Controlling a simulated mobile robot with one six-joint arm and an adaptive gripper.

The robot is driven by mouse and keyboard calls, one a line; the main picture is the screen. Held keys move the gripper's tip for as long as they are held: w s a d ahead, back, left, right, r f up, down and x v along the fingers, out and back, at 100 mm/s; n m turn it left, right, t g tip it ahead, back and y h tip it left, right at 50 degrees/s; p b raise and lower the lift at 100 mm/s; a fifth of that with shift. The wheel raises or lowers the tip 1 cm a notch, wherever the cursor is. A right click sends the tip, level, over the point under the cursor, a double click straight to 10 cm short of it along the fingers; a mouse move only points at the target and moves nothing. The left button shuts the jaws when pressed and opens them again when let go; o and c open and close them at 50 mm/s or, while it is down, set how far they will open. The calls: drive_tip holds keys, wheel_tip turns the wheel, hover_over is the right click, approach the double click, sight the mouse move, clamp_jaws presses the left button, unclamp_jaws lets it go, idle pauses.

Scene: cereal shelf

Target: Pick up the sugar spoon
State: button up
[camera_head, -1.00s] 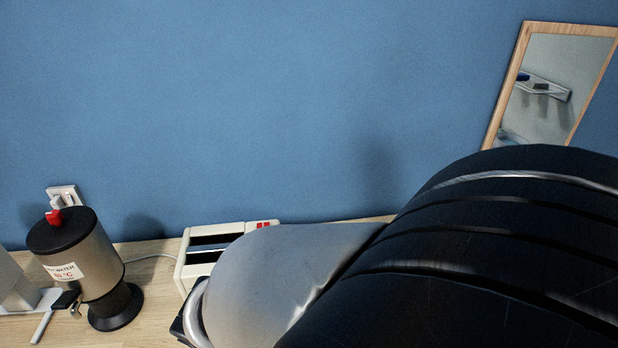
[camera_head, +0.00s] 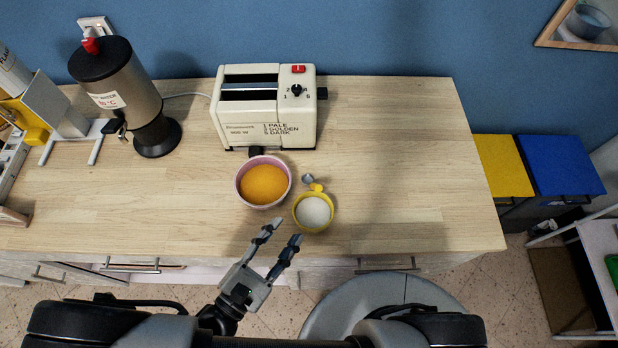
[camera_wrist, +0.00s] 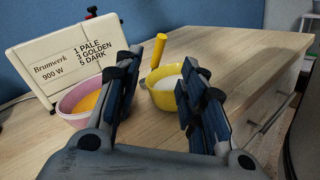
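The sugar spoon (camera_head: 316,188) shows as a short yellow handle at the far rim of a yellow bowl (camera_head: 300,222) of white sugar (camera_head: 313,211). In the wrist view the spoon (camera_wrist: 160,52) stands nearly upright behind the bowl (camera_wrist: 161,98), above the sugar (camera_wrist: 168,83). Its lower end is hidden. My gripper (camera_head: 281,236) is open and empty at the counter's front edge, left of and nearer than the bowl. In the wrist view the bowl and spoon appear between the fingers of my gripper (camera_wrist: 173,52), apart from them.
A pink bowl (camera_head: 242,196) with orange contents (camera_head: 262,184) stands left of the sugar bowl. A cream toaster (camera_head: 262,125) stands behind it, and a hot-water dispenser (camera_head: 130,85) farther left. The wooden counter (camera_head: 410,170) is clear to the right.

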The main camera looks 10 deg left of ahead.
sight(317, 187)
drive_tip(key=x, duration=0.4)
drive_tip(key=b+x, duration=0.1)
drive_tip(key=x, duration=0.9)
drive_tip(key=shift+w+a+f+b, duration=0.1)
drive_tip(key=shift+w+f+b, duration=0.1)
drive_tip(key=shift+f+b, duration=0.1)
clamp_jaws()
